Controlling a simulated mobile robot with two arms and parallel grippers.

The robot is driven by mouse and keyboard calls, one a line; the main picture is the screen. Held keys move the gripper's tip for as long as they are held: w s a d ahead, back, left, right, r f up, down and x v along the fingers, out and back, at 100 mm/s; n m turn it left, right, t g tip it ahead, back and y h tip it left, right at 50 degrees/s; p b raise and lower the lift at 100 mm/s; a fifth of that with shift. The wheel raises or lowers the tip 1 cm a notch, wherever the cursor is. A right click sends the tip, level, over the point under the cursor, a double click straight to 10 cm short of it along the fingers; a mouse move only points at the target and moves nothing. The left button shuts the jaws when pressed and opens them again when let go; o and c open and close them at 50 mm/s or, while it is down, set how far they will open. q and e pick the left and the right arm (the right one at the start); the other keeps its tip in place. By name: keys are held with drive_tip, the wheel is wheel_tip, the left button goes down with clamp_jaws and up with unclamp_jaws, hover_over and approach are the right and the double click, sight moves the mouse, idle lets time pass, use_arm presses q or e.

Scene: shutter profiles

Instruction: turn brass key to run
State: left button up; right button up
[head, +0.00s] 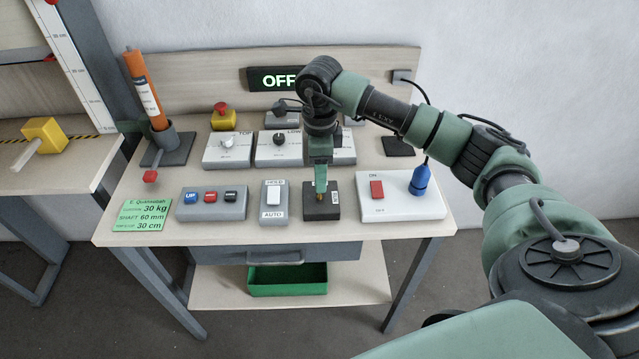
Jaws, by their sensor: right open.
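A black key-switch box (313,213) stands at the front of the bench, between the HOLD/AUTO switch and the ON/OFF block. A small bit of brass, which looks like the brass key (321,210), shows on it just below my fingertips. My right gripper (321,189) points straight down over the box, with its green fingers open. I cannot tell whether the fingers are around the key or only above it. The gripper hides most of the key and the box's labels. The display (272,79) reads "OFF", partly covered by my arm. My left gripper is not in view.
The HOLD/AUTO switch (273,214) stands close left of the box, and the ON/OFF block (385,207) with its red rocker close right. Knob panels (228,151) stand behind. A button box (212,212) and a green card (140,216) lie further left.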

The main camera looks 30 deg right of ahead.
drive_tip(key=shift+f+p, duration=0.5)
drive_tip(key=shift+f, duration=1.85)
clamp_jaws()
